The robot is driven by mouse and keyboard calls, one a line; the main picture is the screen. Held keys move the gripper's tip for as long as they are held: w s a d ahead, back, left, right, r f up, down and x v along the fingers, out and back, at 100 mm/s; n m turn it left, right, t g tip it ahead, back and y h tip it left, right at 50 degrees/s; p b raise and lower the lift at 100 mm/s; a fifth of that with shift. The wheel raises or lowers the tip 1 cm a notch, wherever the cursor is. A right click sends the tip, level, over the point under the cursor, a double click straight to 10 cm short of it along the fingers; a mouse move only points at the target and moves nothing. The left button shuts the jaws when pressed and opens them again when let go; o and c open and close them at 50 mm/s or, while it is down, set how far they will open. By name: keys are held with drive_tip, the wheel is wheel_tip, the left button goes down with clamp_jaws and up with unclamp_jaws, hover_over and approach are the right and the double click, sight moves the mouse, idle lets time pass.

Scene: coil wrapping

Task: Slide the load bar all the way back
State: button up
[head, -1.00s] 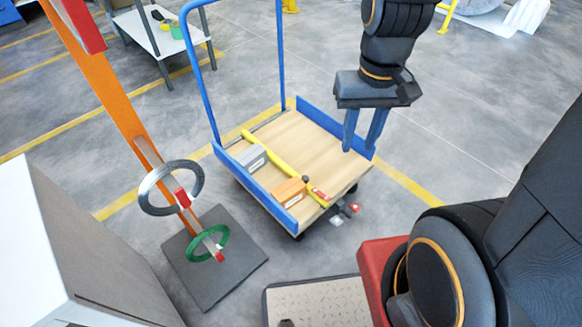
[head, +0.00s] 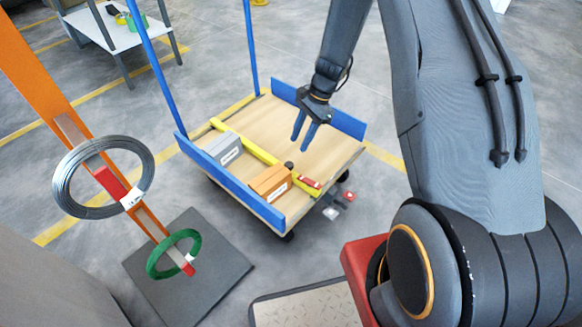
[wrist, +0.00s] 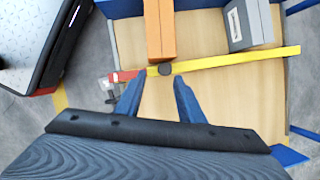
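The yellow load bar (head: 256,152) lies across the wooden deck of the cart (head: 330,150), behind the two boxes. It has a dark knob (head: 288,165) and a red part (head: 312,183) near one end. My gripper (head: 302,146) is over the deck, on the bare side of the bar. In the wrist view, my gripper (wrist: 158,84) has its two blue fingers apart with nothing between them. The bar (wrist: 235,61) and its knob (wrist: 165,69) show just past the fingertips. I cannot tell whether the fingers touch the bar.
An orange box (head: 270,181) and a grey box (head: 223,148) sit on the deck against the blue side rail (head: 240,188). The deck beyond the bar is bare. An orange post (head: 30,75) with hanging coils (head: 75,180) stands at left.

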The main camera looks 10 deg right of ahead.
drive_tip(key=m, duration=0.1)
approach(290, 164)
drive_tip(key=f, duration=0.1)
drive_tip(key=b+x, duration=0.2)
drive_tip(key=x, duration=0.5)
drive_tip(key=shift+a+f, duration=0.15)
clamp_jaws()
